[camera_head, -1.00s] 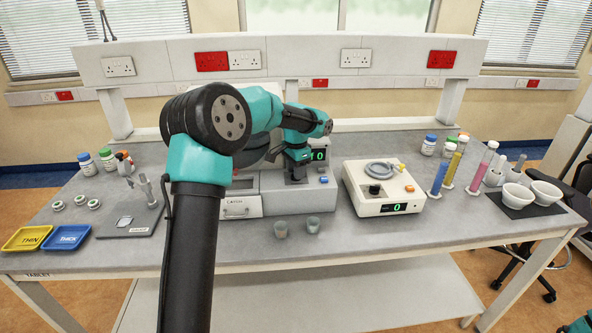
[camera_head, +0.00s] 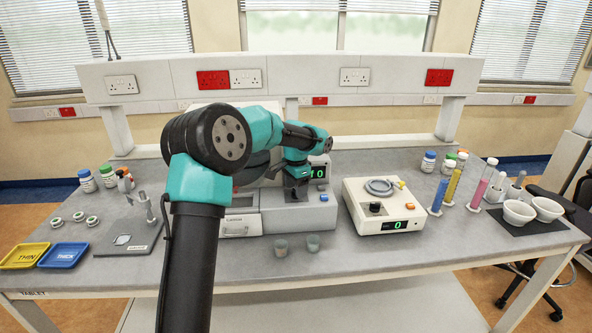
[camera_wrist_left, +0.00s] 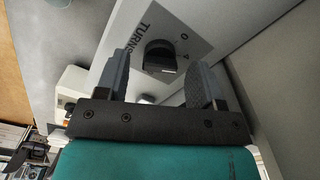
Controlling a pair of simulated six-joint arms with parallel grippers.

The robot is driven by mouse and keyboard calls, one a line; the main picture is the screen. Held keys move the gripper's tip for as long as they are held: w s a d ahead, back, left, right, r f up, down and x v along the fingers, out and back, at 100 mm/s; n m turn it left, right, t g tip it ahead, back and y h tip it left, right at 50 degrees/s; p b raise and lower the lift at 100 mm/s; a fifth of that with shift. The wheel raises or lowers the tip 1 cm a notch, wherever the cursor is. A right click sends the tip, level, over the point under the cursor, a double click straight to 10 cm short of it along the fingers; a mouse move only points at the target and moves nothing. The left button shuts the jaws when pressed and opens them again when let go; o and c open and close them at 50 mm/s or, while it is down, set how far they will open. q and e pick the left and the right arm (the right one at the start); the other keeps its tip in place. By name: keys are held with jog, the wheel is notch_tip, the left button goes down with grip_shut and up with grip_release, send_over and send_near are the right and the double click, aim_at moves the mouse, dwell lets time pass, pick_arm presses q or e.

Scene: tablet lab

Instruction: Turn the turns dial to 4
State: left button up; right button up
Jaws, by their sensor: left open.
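The turns dial (camera_wrist_left: 160,56) is a dark round knob on a pale panel marked TURNS in the left wrist view. My left gripper (camera_wrist_left: 162,78) is open, with one finger on each side of the dial. Whether the fingers touch it I cannot tell. The dial is hidden there. My right gripper is not in view.
A cream device (camera_head: 383,208) with a black knob and a display reading 0 stands to the right. Yellow (camera_head: 25,255) and blue (camera_head: 63,255) trays lie at the left. The bench front is mostly clear.

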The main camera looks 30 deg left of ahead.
pick_arm(q)
notch_tip(320, 180, up, 17)
dwell(0.5)
dwell(0.4)
